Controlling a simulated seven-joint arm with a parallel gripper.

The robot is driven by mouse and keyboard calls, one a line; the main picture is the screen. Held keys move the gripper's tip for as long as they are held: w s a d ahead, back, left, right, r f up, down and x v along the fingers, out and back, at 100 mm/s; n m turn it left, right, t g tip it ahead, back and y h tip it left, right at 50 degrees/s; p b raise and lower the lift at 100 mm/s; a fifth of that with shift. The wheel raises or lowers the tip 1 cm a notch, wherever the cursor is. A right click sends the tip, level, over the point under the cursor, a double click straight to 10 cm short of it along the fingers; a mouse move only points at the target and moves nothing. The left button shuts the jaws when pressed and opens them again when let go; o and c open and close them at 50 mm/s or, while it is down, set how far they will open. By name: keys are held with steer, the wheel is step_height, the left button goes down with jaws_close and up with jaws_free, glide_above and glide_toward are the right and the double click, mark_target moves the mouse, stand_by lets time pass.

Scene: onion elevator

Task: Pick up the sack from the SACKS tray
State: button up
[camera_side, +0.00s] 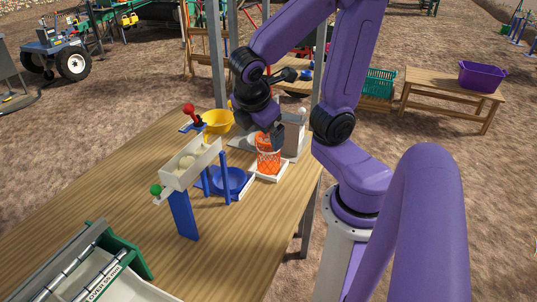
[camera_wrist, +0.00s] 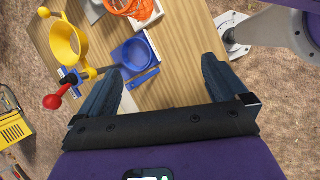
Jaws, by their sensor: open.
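An orange mesh sack (camera_side: 268,157) stands in a small white tray (camera_side: 270,174) near the right edge of the wooden table. No tray lettering is readable. In the wrist view the orange mesh (camera_wrist: 132,8) is cut off by the top edge. My gripper (camera_side: 277,130) is above and just behind the sack in the side view, partly hidden by my own wrist.
A blue bowl (camera_side: 229,180) sits left of the sack, beside a white hopper (camera_side: 191,164) on a blue post. A yellow funnel (camera_side: 217,121) and a red-knobbed lever (camera_side: 190,109) are behind. A grey scale-like device (camera_side: 293,134) stands behind the sack.

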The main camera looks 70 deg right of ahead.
steer(key=w+d+r+n+g+h, duration=0.1)
steer(key=w+d+n+h, duration=0.1)
steer(key=w+d+h, duration=0.3)
steer(key=w+d+r+n+h, duration=0.1)
steer(key=w+d+n+h, duration=0.15)
steer(key=d, duration=0.55)
glide_toward(269, 140)
steer(key=shift+h, duration=0.45)
steer(key=shift+s+x, duration=0.2)
steer(key=shift+x, duration=0.85)
steer(key=shift+s+x, duration=0.25)
steer(key=shift+x, duration=0.8)
steer(key=shift+s+x, duration=0.2)
steer(key=shift+x, duration=0.8)
steer(key=shift+f, duration=0.1)
steer(key=c, duration=1)
steer(key=shift+r, duration=0.2)
